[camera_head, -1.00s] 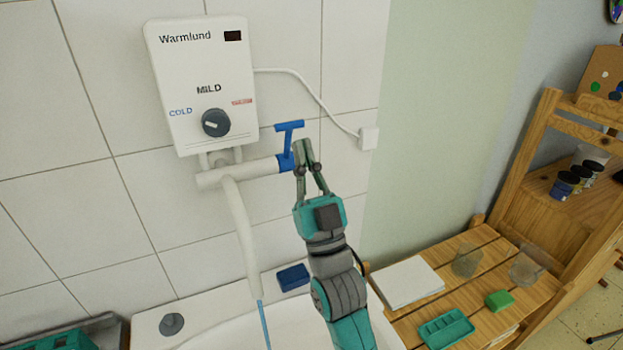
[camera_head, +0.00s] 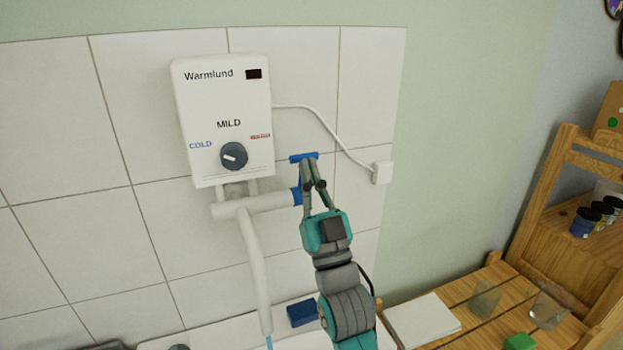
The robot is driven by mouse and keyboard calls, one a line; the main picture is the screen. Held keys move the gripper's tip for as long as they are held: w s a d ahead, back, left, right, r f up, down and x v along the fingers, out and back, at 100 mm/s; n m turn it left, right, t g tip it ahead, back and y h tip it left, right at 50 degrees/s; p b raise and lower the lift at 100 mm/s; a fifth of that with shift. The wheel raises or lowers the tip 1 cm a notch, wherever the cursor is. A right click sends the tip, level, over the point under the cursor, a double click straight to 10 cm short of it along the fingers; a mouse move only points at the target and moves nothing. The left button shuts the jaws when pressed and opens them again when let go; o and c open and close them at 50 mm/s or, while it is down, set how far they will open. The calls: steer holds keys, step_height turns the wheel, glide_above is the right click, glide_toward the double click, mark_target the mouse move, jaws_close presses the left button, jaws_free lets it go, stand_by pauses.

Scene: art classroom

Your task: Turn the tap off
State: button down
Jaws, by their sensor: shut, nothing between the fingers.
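The tap is a white pipe (camera_head: 257,203) under the water heater, with a long white spout (camera_head: 256,270) hanging down. A thin blue stream of water (camera_head: 269,342) shows at the spout's lower end. The tap's blue T-shaped handle (camera_head: 296,157) is at the pipe's right end, its crossbar at the top and roughly level. My gripper (camera_head: 309,163) is shut and empty. Its fingertips point up and overlap the crossbar's right part in the picture, hiding part of the handle's stem. I cannot tell whether they touch it.
The white heater (camera_head: 222,110) with a dark knob (camera_head: 234,156) hangs on the tiled wall. Its cable runs to a wall socket (camera_head: 382,173). A blue sponge-like block (camera_head: 302,313) lies on the sink's edge. A wooden slatted bench (camera_head: 470,325) and shelf stand at the right.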

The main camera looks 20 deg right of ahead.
steer(key=shift+w+r+g, duration=0.3)
steer(key=shift+w+g, duration=0.1)
steer(key=shift+w, duration=0.15)
steer(key=shift+w+r+g, duration=0.25)
steer(key=shift+w+g, duration=0.15)
steer(key=shift+w, duration=0.1)
